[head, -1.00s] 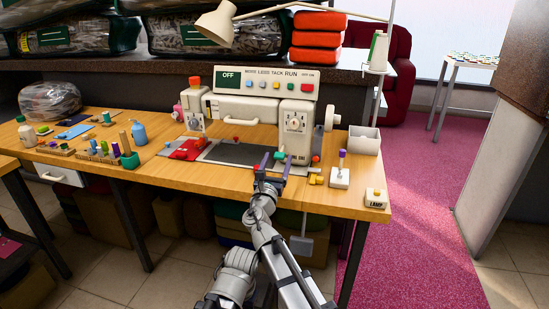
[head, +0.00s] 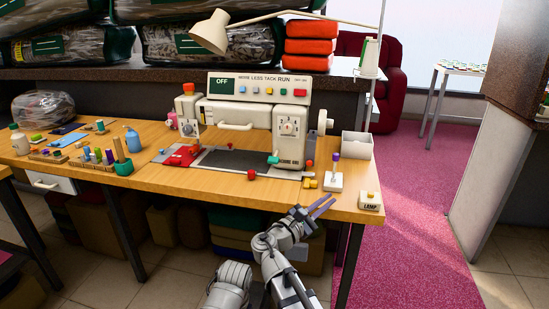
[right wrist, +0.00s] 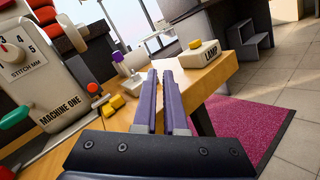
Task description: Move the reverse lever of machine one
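Machine one (head: 287,148) is a cream sewing machine on the wooden table; its name shows in the right wrist view (right wrist: 62,117). A teal-tipped lever (head: 273,160) sticks out low on the front of its right-hand pillar; it is green at the left edge of the right wrist view (right wrist: 14,117). A red knob (right wrist: 93,88) is at the pillar's right side. I cannot tell from any label which is the reverse lever. My right gripper (head: 328,203) is in front of the table edge, apart from the machine and empty, its fingers parted by a narrow gap. My left gripper is not in view.
Right of the machine are yellow blocks (head: 310,184), a purple-topped switch (head: 334,181), a lamp button box (head: 370,200) and a white bin (head: 357,145). A red knob (head: 252,174) is near the front edge. Thread spools and bottles (head: 132,139) stand at left.

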